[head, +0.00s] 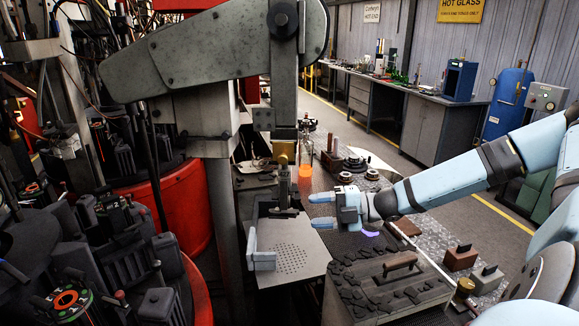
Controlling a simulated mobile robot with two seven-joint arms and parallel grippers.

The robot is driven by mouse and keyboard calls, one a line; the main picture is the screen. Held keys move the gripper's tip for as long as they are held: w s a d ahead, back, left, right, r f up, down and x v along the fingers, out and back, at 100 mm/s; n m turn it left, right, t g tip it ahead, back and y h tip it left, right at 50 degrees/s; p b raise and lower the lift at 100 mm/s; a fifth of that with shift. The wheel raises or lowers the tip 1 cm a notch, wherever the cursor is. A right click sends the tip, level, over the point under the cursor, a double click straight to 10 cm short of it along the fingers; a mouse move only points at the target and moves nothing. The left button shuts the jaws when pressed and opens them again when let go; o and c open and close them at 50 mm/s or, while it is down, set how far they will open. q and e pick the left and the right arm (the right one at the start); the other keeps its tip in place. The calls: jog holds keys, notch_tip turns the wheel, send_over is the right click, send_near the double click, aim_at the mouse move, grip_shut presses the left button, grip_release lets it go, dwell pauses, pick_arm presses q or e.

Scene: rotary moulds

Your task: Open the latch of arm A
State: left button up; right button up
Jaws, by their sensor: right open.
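The rotary machine (168,200) with its red drum stands at the left, carrying several dark mould arms. At the lower left a mould (68,299) shows a round top with an orange ring and green marks. Dark blocky mould parts (128,262) sit beside it. I cannot tell which of these is arm A, and its latch is not clearly made out. My right gripper (312,210) is open and empty, fingers pointing left, above the work table and well to the right of the moulds.
A big grey machine arm (195,55) hangs across the upper left, with a post and a glowing orange piece (305,171) below it. A bench (430,98) stands behind.

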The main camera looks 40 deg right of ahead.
jog(key=n+t, duration=0.2)
send_near(285, 153)
jog(key=s+d, duration=0.1)
jog(key=s, duration=0.5)
jog(key=x, duration=1.4)
jog(key=shift+d+f, duration=0.25)
jog(key=shift+f, duration=0.15)
jog(key=shift+w, duration=0.1)
jog(key=c, duration=0.9)
jog(key=shift+r, duration=0.1)
